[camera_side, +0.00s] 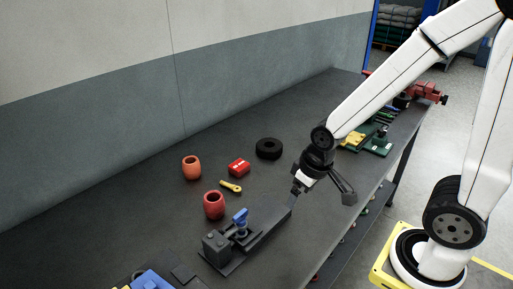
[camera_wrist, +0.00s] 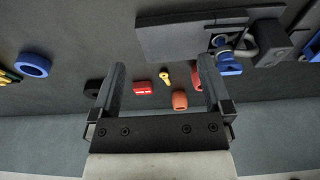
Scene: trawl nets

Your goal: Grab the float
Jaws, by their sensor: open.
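Near the floats lie a red box (camera_side: 238,167), a small yellow part (camera_side: 231,186) and a black ring (camera_side: 268,149). A blue-handled clamp (camera_side: 240,218) sits on a dark plate at the front. A blue ring (camera_wrist: 33,65) shows at left in the wrist view. The wall (camera_side: 200,110) borders the bench.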

